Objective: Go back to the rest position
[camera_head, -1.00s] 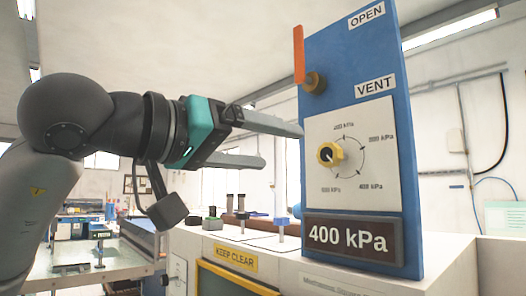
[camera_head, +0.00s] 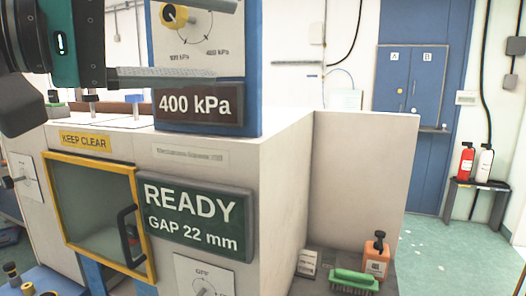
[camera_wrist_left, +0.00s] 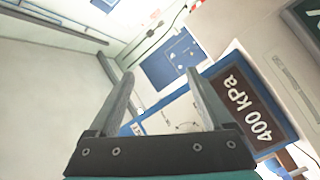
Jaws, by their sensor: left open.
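My left gripper (camera_head: 180,76) is at the top left of the head view, in front of the blue control panel (camera_head: 250,112) and its yellow-ringed dial (camera_head: 174,16). The gripper is open and empty. The 400 kPa display (camera_head: 200,105) is just below the finger; it also shows right of the fingers in the left wrist view (camera_wrist_left: 243,100). My right gripper is not in view.
The white machine has a yellow-framed door (camera_head: 100,162) and a READY, GAP 22 mm sign (camera_head: 194,220). A green brush (camera_head: 354,280) and an orange bottle (camera_head: 376,256) are at the lower right. The floor at right looks open.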

